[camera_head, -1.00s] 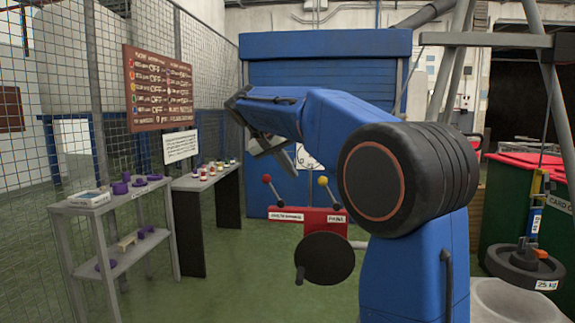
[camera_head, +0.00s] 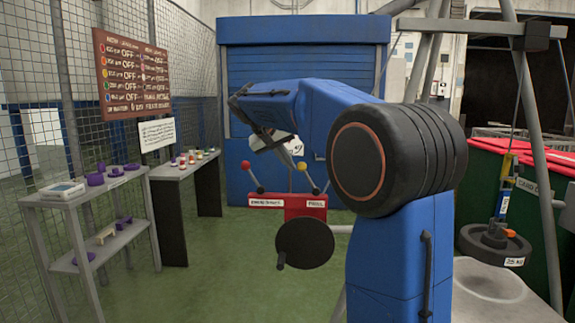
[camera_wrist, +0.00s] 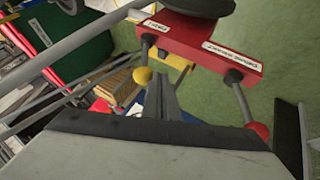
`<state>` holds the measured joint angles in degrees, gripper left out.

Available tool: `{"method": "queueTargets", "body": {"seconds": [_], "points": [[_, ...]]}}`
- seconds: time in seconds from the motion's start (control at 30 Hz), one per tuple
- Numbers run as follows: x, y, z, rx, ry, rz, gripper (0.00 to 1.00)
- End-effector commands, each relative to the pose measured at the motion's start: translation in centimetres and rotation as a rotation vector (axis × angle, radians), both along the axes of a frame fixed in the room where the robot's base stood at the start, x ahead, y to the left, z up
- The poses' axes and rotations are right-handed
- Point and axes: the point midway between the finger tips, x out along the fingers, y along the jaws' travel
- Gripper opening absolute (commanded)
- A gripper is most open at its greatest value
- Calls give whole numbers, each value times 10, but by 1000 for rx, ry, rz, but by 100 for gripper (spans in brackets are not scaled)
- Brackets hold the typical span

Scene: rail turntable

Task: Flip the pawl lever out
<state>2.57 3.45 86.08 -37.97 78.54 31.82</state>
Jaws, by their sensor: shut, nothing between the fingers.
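The pawl lever is a thin rod topped by a yellow ball (camera_head: 303,165), rising from the right end of a red box labelled PAWL (camera_head: 306,202). In the wrist view its yellow ball (camera_wrist: 143,75) shows just left of my fingers, and its rod meets the red box (camera_wrist: 195,42). My gripper (camera_wrist: 162,82) is shut and empty, its fingers pointing towards the box beside the yellow ball. I cannot tell whether they touch the lever. In the head view my gripper (camera_head: 272,142) hangs above and left of the yellow ball, partly hidden by my wrist.
A second lever with a red ball (camera_head: 245,164) stands at the box's left end; it also shows in the wrist view (camera_wrist: 262,131). A black crank disc (camera_head: 305,243) is in front of the box. Shelves (camera_head: 85,195) stand left, a hanging weight (camera_head: 494,243) right. Green floor lies between.

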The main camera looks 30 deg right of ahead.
Motion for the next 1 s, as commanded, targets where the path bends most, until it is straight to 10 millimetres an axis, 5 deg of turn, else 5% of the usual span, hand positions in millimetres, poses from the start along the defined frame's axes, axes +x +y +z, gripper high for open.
{"method": "queueTargets", "body": {"seconds": [0.43,1.0], "points": [[-8,-11,10,85,-60,-4,0],[-38,-56,33,428,-294,-7,0]]}}
